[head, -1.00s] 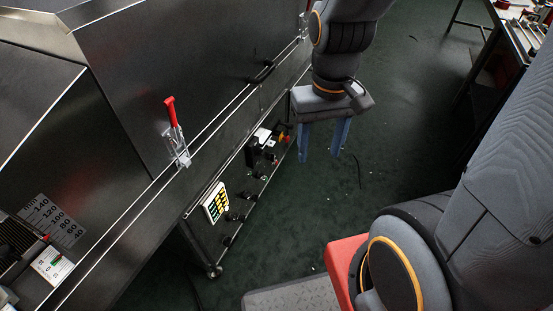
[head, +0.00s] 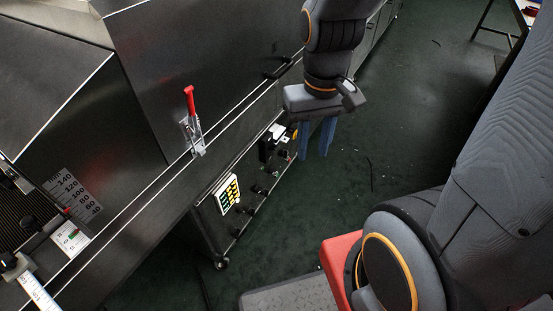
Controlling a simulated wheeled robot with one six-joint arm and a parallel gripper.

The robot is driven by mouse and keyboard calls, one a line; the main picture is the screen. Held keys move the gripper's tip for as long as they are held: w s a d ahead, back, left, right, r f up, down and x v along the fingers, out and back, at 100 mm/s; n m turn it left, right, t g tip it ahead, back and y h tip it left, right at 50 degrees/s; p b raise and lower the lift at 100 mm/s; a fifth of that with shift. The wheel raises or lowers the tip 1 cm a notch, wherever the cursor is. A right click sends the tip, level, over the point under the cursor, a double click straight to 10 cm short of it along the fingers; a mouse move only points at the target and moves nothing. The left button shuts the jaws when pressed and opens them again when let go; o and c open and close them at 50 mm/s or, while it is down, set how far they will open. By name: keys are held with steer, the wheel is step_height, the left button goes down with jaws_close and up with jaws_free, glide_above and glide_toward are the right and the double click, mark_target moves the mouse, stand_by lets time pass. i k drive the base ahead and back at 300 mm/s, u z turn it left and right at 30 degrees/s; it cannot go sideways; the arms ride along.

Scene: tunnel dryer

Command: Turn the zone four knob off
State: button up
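Several small black knobs (head: 259,190) stick out in a row along the lower control panel of the steel dryer (head: 235,95). Labels are too small to read, so I cannot tell which knob is zone four or how any knob is turned. My gripper (head: 315,147) points down with its two blue fingers apart and nothing visible between them. It hangs in front of the far end of the panel, to the right of the knobs in the picture. Contact with the panel cannot be made out.
A yellow-and-green display block (head: 227,195) and a black switch box (head: 268,148) sit on the panel. A red-handled toggle clamp (head: 190,105) and a black door handle (head: 278,69) stand out above. Green floor (head: 390,140) right of the dryer is open. A bench is at top right.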

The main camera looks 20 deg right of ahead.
mark_target(285, 154)
steer(key=u, duration=1.9)
steer(key=k, duration=1.05)
steer(key=z, duration=1.6)
steer(key=i, duration=0.5)
